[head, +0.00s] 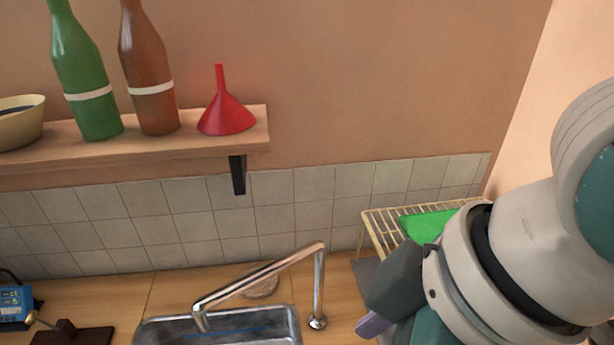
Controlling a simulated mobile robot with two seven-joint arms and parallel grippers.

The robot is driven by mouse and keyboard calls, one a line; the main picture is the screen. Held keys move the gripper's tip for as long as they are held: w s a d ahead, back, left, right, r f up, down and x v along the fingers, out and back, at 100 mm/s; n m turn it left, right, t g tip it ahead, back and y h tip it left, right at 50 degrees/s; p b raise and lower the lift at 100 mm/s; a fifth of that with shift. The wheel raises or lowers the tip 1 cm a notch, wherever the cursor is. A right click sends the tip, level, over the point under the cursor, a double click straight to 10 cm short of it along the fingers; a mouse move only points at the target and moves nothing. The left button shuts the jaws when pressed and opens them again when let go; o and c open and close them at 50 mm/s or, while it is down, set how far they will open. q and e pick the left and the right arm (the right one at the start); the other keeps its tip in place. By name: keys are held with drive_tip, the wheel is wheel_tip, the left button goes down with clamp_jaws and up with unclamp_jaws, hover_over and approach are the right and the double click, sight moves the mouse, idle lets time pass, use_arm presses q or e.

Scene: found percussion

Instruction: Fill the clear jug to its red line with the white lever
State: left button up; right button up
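Neither the clear jug with its red line nor the white lever can be made out in the head view. A metal tap (262,277) arches over a steel sink (290,318) at the bottom middle. The inside of the sink is mostly cut off by the lower edge. My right arm comes in from the right. The dark part of my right gripper (392,280) is to the right of the tap, with a small purple-grey piece below it. Its fingers cannot be made out clearly. My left gripper is not in view.
A wall shelf (190,136) holds a green bottle (85,75), a brown bottle (148,70), a red funnel (226,112) and a bowl (20,125). A wire rack (385,222) with a green item (425,225) stands behind my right arm. A blue device (14,305) is at lower left.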

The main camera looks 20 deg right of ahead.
drive_tip(key=w+d+f+n+g+b, duration=0.1)
drive_tip(key=w+f+n+b, duration=0.1)
drive_tip(key=f+b, duration=0.55)
drive_tip(key=w+d+f+n+g+b, duration=0.1)
drive_tip(key=w+f+n+b, duration=0.2)
drive_tip(key=f+b, duration=0.5)
drive_tip(key=w+d+f+h+b, duration=0.1)
drive_tip(key=d+f+b, duration=0.1)
drive_tip(key=b, duration=0.3)
drive_tip(key=w+d+f+n+h+b, duration=0.1)
drive_tip(key=d+f+b, duration=0.2)
drive_tip(key=f+b, duration=0.2)
drive_tip(key=w+d+f+g+b, duration=0.1)
drive_tip(key=w+d+f+b, duration=0.1)
drive_tip(key=b, duration=0.4)
drive_tip(key=shift+d+f+n+h, duration=0.4)
drive_tip(key=shift+d+f, duration=0.2)
drive_tip(key=shift+f, duration=0.15)
drive_tip(key=shift+d, duration=0.25)
drive_tip(key=shift+d+f, duration=0.1)
drive_tip(key=shift+f, duration=0.05)
wheel_tip(320, 180, down, 9)
drive_tip(key=shift+f+b, duration=0.15)
drive_tip(key=shift+b, duration=0.8)
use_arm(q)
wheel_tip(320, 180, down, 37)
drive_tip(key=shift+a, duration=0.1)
use_arm(e)
clamp_jaws()
